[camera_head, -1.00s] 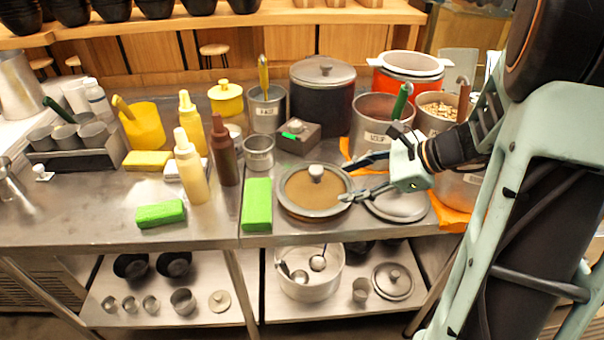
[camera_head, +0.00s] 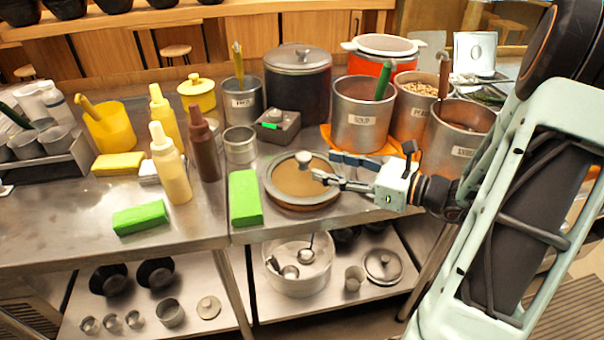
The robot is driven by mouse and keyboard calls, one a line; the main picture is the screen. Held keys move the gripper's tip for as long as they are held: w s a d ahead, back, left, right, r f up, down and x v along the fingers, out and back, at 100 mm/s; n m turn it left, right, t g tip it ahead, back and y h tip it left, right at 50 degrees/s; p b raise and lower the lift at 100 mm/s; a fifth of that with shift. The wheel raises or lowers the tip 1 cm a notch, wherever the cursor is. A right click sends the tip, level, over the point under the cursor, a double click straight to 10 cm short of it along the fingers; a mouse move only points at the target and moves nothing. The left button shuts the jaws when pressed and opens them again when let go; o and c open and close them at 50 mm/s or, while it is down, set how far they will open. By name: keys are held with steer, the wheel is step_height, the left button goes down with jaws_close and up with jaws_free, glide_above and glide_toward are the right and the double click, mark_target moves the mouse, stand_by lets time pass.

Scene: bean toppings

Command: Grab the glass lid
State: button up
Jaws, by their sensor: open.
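The glass lid (camera_head: 297,187) lies flat on the steel table, near its front edge. It has a brownish see-through disc, a grey metal rim and a round knob (camera_head: 304,158) on top. My gripper (camera_head: 324,164) comes in from the right, low over the lid's right part. Its two fingers are apart and point left toward the knob. The fingertips are close to the knob, with nothing held between them. I cannot tell whether a finger touches the knob. The gripper covers part of the lid's right rim.
A green block (camera_head: 244,198) lies just left of the lid. A steel pot (camera_head: 362,120) on an orange cloth stands behind my gripper, with more pots to the right. A small grey device (camera_head: 278,126) and a metal cup (camera_head: 240,148) stand behind the lid.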

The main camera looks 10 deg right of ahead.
mark_target(310, 158)
steer(key=shift+x, duration=0.95)
steer(key=w+a, duration=0.3)
steer(key=a, duration=0.1)
steer(key=shift+w+a+r+b, duration=0.1)
steer(key=shift+w+r+b, duration=0.15)
steer(key=shift+w+b, duration=0.1)
steer(key=shift+c, duration=0.4)
jaws_close()
